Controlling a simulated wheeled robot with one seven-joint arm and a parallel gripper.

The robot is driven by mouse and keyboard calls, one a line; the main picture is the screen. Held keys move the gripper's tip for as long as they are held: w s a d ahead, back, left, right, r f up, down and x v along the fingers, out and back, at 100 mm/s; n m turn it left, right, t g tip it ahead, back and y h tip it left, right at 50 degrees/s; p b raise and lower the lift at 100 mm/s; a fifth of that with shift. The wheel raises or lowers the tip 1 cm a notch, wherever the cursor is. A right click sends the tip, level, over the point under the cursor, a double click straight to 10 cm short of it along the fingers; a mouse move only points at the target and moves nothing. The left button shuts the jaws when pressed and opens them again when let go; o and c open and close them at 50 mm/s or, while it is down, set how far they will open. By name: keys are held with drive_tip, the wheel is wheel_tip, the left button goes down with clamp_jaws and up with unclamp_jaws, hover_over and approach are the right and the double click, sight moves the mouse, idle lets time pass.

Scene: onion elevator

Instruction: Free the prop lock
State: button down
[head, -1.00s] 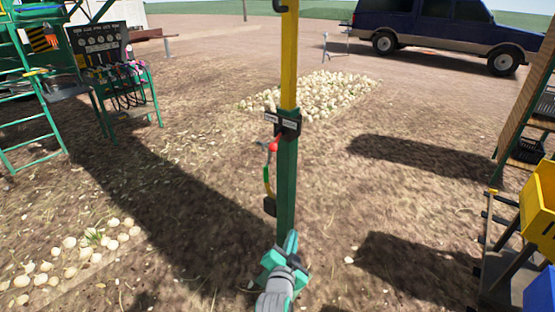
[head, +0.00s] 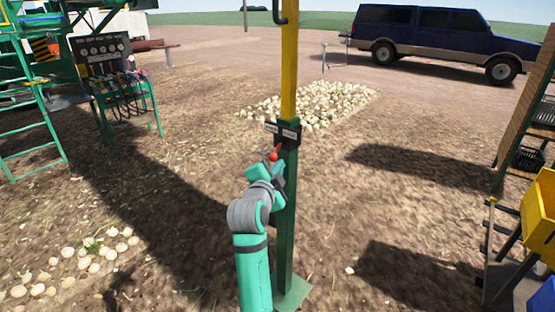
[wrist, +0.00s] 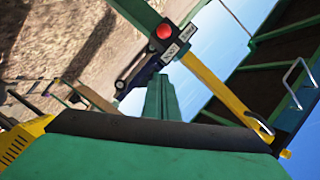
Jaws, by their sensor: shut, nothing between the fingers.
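The prop is a post with a green lower part (head: 288,215) and a yellow upper part (head: 289,75). It stands upright on the dirt, on a green foot plate. A lock with a red knob (head: 274,155) sits on its left side, below a dark collar with white labels (head: 290,133). The red knob also shows in the wrist view (wrist: 164,31), beside the labels (wrist: 173,50). My gripper (head: 278,172) is shut and empty, just below the knob. Whether it touches the lock is unclear. My arm hides the lower lock parts.
A green ladder (head: 35,140) and a gauge stand (head: 105,60) are at the left. An onion pile (head: 310,104) and a blue vehicle (head: 430,35) are behind the post. A yellow bin (head: 538,212) is at the right. Open dirt surrounds the post.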

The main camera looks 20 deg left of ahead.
drive_tip(key=w+a+f, duration=0.1)
drive_tip(key=w+a, duration=0.1)
drive_tip(key=w, duration=0.3)
drive_tip(key=w+a+f, duration=0.2)
drive_tip(key=w, duration=0.3)
drive_tip(key=shift+w+f, duration=0.2)
drive_tip(key=shift+f, duration=0.1)
